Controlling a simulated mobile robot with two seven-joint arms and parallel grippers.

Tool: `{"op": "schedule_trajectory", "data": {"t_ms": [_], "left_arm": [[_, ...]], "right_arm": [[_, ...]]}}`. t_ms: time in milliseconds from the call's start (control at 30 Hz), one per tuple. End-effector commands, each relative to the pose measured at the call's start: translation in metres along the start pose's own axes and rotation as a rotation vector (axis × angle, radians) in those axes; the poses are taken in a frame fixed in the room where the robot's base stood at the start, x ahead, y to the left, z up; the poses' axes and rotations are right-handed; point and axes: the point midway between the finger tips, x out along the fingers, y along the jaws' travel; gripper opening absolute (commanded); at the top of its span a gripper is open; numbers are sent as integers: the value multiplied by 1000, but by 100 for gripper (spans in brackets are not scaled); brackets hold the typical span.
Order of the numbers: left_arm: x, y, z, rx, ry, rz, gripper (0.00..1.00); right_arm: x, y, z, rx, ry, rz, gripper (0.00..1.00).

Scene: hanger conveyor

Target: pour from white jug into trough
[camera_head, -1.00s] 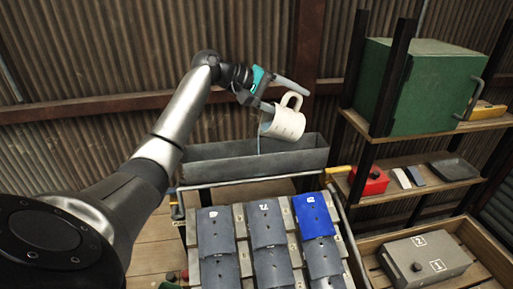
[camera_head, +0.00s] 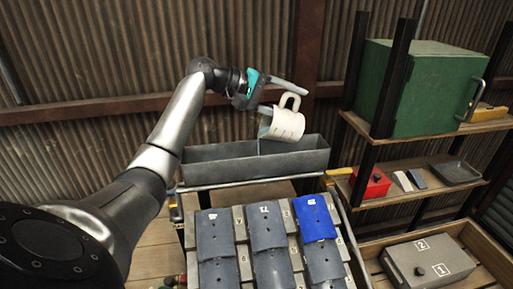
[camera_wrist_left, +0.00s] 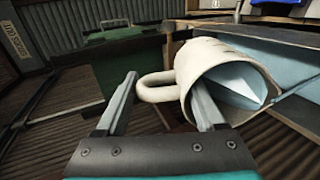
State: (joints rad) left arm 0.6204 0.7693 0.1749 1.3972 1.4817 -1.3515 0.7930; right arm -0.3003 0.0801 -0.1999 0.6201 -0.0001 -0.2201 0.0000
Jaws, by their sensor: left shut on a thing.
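The white jug (camera_head: 285,126) is tilted over the grey metal trough (camera_head: 215,169), its mouth facing down and left. A thin pale-blue stream falls from its lip into the trough. My left gripper (camera_head: 268,93) is shut on the jug, above the trough. In the left wrist view the jug (camera_wrist_left: 207,62) lies on its side against the right finger of my left gripper (camera_wrist_left: 165,105), its handle between the fingers. Bluish liquid shows inside its mouth. My right gripper is not in view.
Dark plates, one blue (camera_head: 313,218), hang in rows before the trough. A shelf at right holds a green cabinet (camera_head: 425,88) and a red box (camera_head: 370,184). A wooden crate (camera_head: 484,240) holds a grey box (camera_head: 430,262). Corrugated wall stands behind.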

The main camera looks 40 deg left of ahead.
Motion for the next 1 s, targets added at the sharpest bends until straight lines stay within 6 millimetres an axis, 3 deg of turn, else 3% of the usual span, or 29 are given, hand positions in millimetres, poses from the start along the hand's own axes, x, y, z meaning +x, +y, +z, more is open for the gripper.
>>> {"op": "schedule_trajectory", "data": {"t_ms": [1000], "left_arm": [[-7,-5,0,0,1,105,0]], "right_arm": [[23,0,2,0,0,0,0]]}}
